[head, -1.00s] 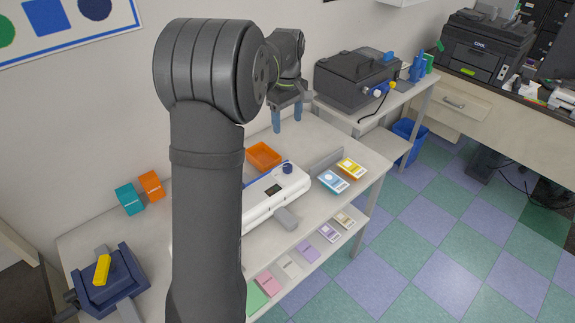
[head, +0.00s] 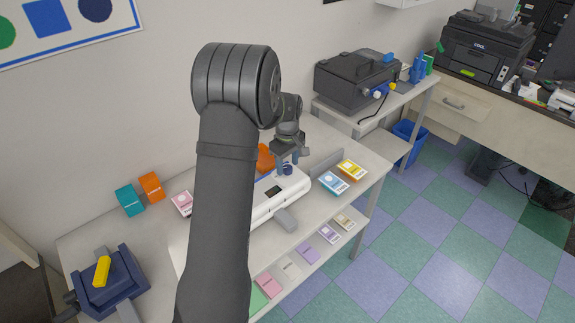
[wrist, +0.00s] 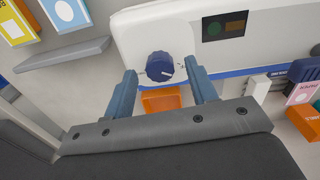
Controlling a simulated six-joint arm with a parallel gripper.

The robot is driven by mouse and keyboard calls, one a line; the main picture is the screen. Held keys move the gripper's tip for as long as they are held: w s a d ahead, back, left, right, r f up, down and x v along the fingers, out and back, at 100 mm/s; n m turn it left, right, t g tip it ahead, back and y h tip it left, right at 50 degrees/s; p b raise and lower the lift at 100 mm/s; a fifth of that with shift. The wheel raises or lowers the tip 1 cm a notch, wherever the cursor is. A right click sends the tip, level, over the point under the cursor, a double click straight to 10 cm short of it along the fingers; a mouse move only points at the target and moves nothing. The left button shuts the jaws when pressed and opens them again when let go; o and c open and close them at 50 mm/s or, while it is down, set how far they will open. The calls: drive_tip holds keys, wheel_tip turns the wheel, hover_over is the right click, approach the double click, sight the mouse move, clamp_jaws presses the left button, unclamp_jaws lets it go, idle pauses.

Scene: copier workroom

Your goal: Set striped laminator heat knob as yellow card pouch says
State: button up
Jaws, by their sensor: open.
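The white laminator (head: 262,203) with a blue stripe lies on the table, partly hidden by my arm. Its dark blue heat knob (wrist: 159,66) shows in the wrist view, with a white pointer mark toward its lower right; dial markings are too small to read. My gripper (wrist: 161,72) is open, one finger on each side of the knob, with visible gaps. In the head view the gripper (head: 287,162) is over the laminator's right end. The yellow card pouch (head: 352,168) lies right of the laminator beside a blue pouch (head: 333,183); its print is unreadable here.
An orange tray (wrist: 160,99) sits behind the laminator. A low grey divider (head: 326,162) stands near the pouches. Teal and orange boxes (head: 150,185) are at the wall. A navy device with a yellow handle (head: 102,270) is at front left. Coloured cards lie on a lower shelf.

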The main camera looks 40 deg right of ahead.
drive_tip(key=shift+f, duration=0.5)
drive_tip(key=c, duration=1)
